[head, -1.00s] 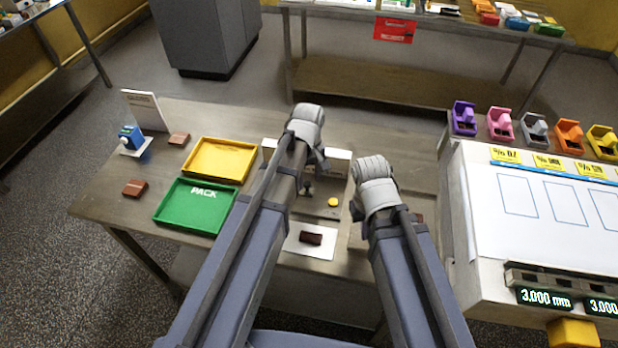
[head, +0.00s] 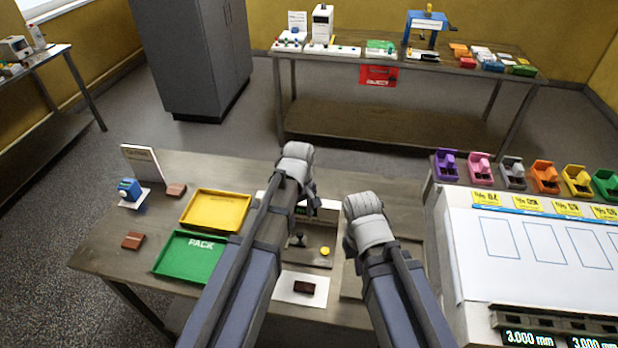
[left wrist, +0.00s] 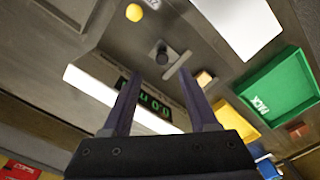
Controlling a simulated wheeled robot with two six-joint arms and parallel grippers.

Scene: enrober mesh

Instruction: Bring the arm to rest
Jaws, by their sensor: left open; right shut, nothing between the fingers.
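My left arm reaches over the middle of the wooden table in the head view. Its gripper (head: 308,197) hangs near the far side of a small station with a black knob (head: 297,240), and the arm hides part of it. In the left wrist view my left gripper (left wrist: 163,88) shows two spread fingers with nothing between them, above the station's green display and the knob (left wrist: 163,54). My right arm ends beside it to the right, its gripper (head: 351,242) shut and empty, fingers mostly hidden behind the wrist. Both arms are still raised over the table.
A yellow tray (head: 215,228) and a green PACK tray (head: 160,262) lie left of my arms. A brown bar (head: 303,287) sits on a white plate near the front. A white-topped bench (head: 540,250) with coloured dispensers stands right. A yellow button (head: 324,251) is between my arms.

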